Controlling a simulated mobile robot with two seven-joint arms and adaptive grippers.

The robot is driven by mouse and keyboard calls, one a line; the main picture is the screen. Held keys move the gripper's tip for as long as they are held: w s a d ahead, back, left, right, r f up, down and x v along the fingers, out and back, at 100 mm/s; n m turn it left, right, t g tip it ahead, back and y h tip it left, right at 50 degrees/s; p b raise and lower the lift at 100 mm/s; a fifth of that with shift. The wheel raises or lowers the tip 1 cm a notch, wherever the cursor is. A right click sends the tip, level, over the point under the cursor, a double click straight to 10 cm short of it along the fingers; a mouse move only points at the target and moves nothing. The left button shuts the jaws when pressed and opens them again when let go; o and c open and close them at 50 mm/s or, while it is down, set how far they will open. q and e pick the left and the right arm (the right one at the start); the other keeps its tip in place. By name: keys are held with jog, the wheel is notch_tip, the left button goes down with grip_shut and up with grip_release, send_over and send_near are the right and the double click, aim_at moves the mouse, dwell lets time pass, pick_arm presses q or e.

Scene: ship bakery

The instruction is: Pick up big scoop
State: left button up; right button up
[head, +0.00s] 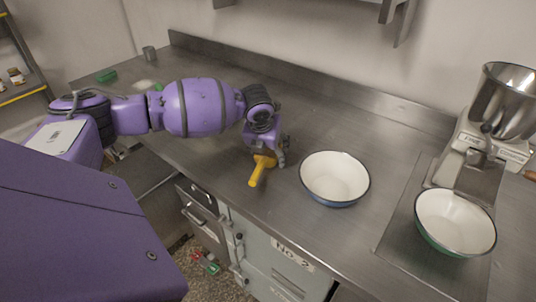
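A yellow scoop (258,172) is on the steel counter left of the middle bowl. Its handle points toward the counter's front edge, and its far end is partly hidden by my gripper. My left gripper (267,154) reaches down over that far end, with a dark finger showing on its right side. I cannot tell whether the fingers are closed on the scoop, or whether it is lifted off the counter. My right gripper is not in view.
A white bowl with a blue outside (335,178) stands just right of my gripper. A white bowl with a green outside (455,222) stands before a metal-hopper machine (490,125). A small metal cup (149,53) and a green item (106,76) are at the back left.

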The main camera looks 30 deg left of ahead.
pick_arm(q)
jog(key=c, duration=0.8)
jog(key=shift+r, duration=0.1)
jog(key=shift+c, duration=0.4)
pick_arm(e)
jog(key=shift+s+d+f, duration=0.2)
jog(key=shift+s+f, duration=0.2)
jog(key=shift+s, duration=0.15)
